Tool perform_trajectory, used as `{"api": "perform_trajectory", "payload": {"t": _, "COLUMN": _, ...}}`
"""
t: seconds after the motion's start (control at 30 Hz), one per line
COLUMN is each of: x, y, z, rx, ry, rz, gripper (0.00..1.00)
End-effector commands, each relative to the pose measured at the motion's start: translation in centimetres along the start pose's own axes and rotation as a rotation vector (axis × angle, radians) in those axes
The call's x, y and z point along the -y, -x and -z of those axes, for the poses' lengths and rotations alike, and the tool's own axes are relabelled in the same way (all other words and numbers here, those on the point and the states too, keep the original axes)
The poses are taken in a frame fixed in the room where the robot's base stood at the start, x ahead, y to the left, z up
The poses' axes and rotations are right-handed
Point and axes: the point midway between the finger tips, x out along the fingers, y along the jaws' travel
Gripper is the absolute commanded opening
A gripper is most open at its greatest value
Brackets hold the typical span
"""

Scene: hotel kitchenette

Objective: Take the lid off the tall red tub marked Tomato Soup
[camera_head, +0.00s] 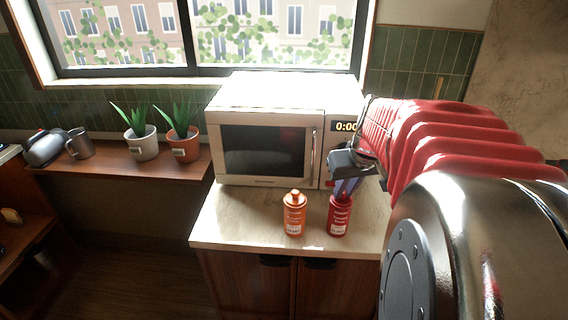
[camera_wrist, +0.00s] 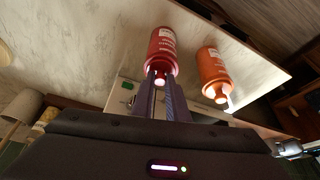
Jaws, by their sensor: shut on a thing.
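The tall red tub (camera_head: 339,217) stands upright on the counter in front of the microwave, with a white label on its front. It also shows in the wrist view (camera_wrist: 165,47), where its top end points toward my gripper. My gripper (camera_head: 344,192) reaches down over the tub's top, and its fingers (camera_wrist: 162,85) are shut on the tub's lid (camera_wrist: 160,77). The fingers hide most of the lid in the head view. The lid looks in line with the tub; I cannot tell whether there is a gap between them.
An orange tub (camera_head: 295,214) with its lid on stands just left of the red tub. A white microwave (camera_head: 267,130) stands close behind both. The counter (camera_head: 225,220) is clear to the left. Two potted plants (camera_head: 142,146) stand on a wooden shelf (camera_head: 100,168) farther left.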

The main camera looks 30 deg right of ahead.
Motion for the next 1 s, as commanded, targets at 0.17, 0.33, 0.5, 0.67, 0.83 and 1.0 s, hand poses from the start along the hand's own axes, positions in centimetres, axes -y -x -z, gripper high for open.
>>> {"api": "perform_trajectory", "payload": {"t": 0.17, "x": 0.0, "y": 0.1, "z": 0.1, "rx": 0.000, "ry": 0.000, "rz": 0.000, "gripper": 0.00}}
{"api": "perform_trajectory", "payload": {"t": 0.33, "x": 0.0, "y": 1.2, "z": 0.5, "rx": -0.002, "ry": 0.000, "rz": -0.001, "gripper": 0.00}}
{"api": "perform_trajectory", "payload": {"t": 0.5, "x": -0.1, "y": 3.5, "z": 1.6, "rx": -0.003, "ry": 0.001, "rz": -0.002, "gripper": 0.00}}
{"api": "perform_trajectory", "payload": {"t": 0.67, "x": -0.1, "y": 6.2, "z": 2.7, "rx": -0.004, "ry": 0.000, "rz": -0.002, "gripper": 0.00}}
{"api": "perform_trajectory", "payload": {"t": 0.83, "x": -0.1, "y": 8.4, "z": 3.5, "rx": -0.003, "ry": 0.000, "rz": -0.001, "gripper": 0.00}}
{"api": "perform_trajectory", "payload": {"t": 1.0, "x": -0.1, "y": 9.2, "z": 3.8, "rx": -0.001, "ry": -0.001, "rz": -0.001, "gripper": 0.00}}
